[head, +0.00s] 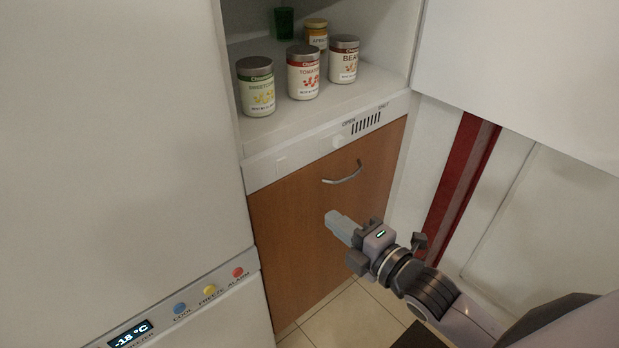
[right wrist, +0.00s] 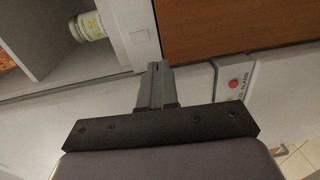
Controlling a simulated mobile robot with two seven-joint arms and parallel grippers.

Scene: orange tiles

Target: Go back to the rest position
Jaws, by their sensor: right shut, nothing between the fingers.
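My right gripper (head: 338,225) is in front of the brown wooden cabinet door (head: 292,226), below its curved metal handle (head: 343,173). Its fingers are together and hold nothing. The right wrist view also shows the closed fingers (right wrist: 157,82), pointing toward the white panel and the brown door edge. The gripper is apart from the handle. The door looks closed. My left gripper is in neither view.
Several cans, including a tomato can (head: 303,75), stand on the shelf above the door. A white freezer (head: 130,140) with coloured buttons is at the left. A white panel (head: 530,75) hangs at the upper right. Tiled floor (head: 345,318) shows below.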

